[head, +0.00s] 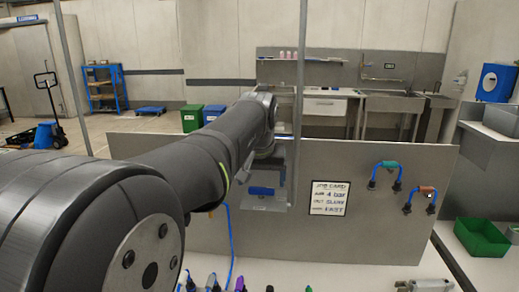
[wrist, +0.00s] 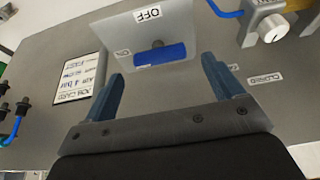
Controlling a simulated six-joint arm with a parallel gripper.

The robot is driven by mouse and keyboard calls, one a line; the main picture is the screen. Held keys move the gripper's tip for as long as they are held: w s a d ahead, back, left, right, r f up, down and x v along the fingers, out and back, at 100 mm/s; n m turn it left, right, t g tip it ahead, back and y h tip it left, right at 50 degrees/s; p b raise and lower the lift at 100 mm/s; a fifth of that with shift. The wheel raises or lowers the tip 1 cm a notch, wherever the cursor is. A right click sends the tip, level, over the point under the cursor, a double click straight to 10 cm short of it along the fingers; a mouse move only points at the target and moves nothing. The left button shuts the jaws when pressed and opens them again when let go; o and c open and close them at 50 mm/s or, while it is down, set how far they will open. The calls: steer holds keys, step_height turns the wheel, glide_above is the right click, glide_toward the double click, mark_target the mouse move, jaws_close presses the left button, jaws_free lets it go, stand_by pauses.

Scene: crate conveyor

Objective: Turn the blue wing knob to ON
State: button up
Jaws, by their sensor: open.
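The blue wing knob (wrist: 160,55) is on a pale plate (wrist: 180,22) on the grey panel in the wrist view. Its bar lies across the picture, one end toward the ON label (wrist: 122,53). The OFF label (wrist: 148,13) is above it, and a dark spot shows at the bar's upper edge. I cannot tell which side is the pointer. My gripper (wrist: 163,68) is open and empty, its fingers on either side of the bar with gaps. Contact is not visible. In the head view the knob (head: 260,191) shows below my wrist.
A job card (head: 330,198) is on the panel right of the knob. Two hose loops (head: 385,175) (head: 420,193) are further right. A round pale knob (wrist: 272,28) and a CLOSED label (wrist: 265,78) are nearby in the wrist view. Several items lie along the bench front.

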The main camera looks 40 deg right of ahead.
mark_target(261, 188)
steer(key=v, duration=1.4)
steer(key=shift+r, duration=0.25)
steer(key=x, duration=1.7)
steer(key=shift+f, duration=0.25)
